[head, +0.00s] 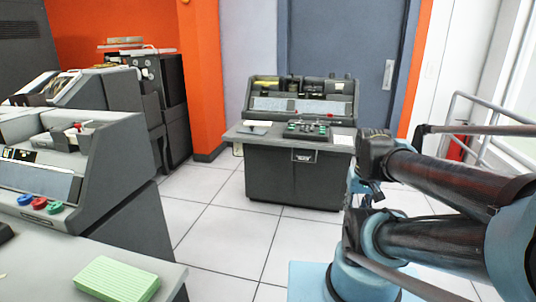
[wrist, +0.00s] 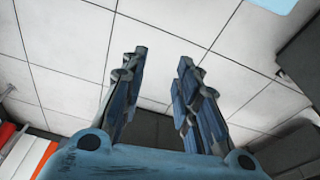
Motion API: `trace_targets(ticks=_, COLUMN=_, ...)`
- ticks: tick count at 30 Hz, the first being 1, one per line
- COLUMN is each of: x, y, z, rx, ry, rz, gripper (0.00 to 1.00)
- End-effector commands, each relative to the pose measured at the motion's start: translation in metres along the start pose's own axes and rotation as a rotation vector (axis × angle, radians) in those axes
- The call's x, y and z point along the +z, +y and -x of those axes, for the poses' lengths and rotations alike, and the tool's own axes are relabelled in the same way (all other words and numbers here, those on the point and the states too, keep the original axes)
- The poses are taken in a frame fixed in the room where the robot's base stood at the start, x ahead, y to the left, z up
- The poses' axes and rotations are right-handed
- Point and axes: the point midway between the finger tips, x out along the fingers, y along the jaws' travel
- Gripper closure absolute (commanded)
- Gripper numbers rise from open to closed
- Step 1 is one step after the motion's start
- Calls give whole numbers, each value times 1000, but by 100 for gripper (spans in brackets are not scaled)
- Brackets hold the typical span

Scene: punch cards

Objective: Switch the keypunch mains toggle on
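A grey keypunch desk (head: 295,176) stands across the room in the head view, in front of a grey-blue door. It has a keyboard with dark and green keys (head: 307,128) and a raised back unit with small red parts. I cannot make out which part is the mains toggle at this size. My gripper (wrist: 163,57) shows in the wrist view with its two blue fingers apart. In the head view my folded arm fills the right side, and the gripper is not clearly seen there.
A grey machine with blue, red and green buttons (head: 39,205) stands at the near left. Green cards (head: 117,279) lie on its desk. Dark cabinets (head: 165,95) stand behind it. A metal railing (head: 478,125) is at the right. Tiled floor (head: 226,232) before the keypunch is clear.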

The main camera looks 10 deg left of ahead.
Motion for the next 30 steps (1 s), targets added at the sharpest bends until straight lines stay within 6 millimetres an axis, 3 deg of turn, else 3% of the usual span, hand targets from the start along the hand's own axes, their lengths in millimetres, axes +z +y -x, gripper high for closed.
trace_targets(ticks=13, x=5, y=-1, z=6, rx=-1, ry=13, rz=3, gripper=71)
trace_targets(ticks=16, x=-5, y=-4, z=10, rx=-11, ry=34, rz=20, gripper=71)
trace_targets(ticks=20, x=-38, y=-14, z=19, rx=-39, ry=90, rz=69, gripper=71)
trace_targets(ticks=30, x=-167, y=-67, z=50, rx=-138, ry=324, rz=250, gripper=71)
